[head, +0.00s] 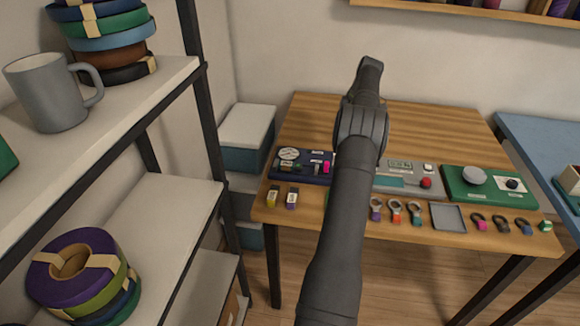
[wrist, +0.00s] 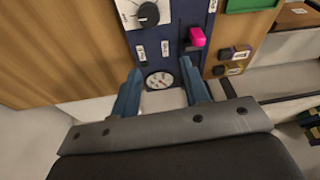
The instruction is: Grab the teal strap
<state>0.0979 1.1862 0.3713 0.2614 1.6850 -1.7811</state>
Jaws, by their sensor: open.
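I cannot tell for certain which thing is the teal strap. In the head view, a stack of strap rolls on the upper shelf includes a blue-teal roll (head: 115,40). A lower stack (head: 75,275) has purple, olive, blue and green rolls. A flat teal piece (head: 388,182) shows on the grey panel, partly hidden by my arm. In the wrist view, my gripper (wrist: 160,74) is open and empty, its two blue fingers on either side of a round gauge at the edge of a dark blue panel (wrist: 168,45). In the head view my arm hides the gripper.
The wooden table (head: 430,125) carries the blue panel, the grey panel and a green panel (head: 490,188). Several small looped items (head: 396,212) and a grey tray (head: 448,217) line its front edge. A shelf with a grey mug (head: 48,92) stands at left. The table's back is clear.

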